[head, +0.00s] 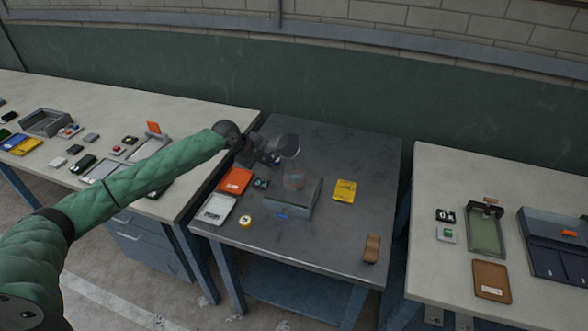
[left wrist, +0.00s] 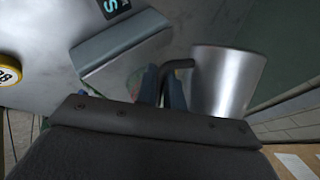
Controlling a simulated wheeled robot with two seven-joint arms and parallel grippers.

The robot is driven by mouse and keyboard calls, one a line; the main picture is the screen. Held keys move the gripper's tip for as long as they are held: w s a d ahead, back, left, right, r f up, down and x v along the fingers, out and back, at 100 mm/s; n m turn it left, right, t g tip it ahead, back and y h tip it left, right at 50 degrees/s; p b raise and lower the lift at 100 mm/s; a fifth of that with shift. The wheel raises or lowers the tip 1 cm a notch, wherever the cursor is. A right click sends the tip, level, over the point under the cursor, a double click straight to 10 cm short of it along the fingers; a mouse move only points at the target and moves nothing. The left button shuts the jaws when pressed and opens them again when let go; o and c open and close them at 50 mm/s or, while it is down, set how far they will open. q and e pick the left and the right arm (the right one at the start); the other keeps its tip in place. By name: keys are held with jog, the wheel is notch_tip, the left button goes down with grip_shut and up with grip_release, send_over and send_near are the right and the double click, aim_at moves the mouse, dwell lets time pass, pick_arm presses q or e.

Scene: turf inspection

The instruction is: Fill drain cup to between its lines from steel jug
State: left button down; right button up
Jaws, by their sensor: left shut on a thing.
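The steel jug (head: 286,146) is held up over the middle dark table by my left gripper (head: 268,157). In the left wrist view the jug (left wrist: 226,82) is a bare metal cup with a dark bent handle, and my left gripper (left wrist: 168,92) is shut on that handle. The clear drain cup (head: 294,181) stands at the grey tray (head: 304,206), just below the jug. Its lines and any water level are too small to read. Whether water is leaving the jug cannot be told. My right gripper is out of view.
Tables with other items stand left and right. The middle table's front is mostly clear.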

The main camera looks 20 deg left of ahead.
pick_arm(q)
jog(key=shift+r, duration=0.1)
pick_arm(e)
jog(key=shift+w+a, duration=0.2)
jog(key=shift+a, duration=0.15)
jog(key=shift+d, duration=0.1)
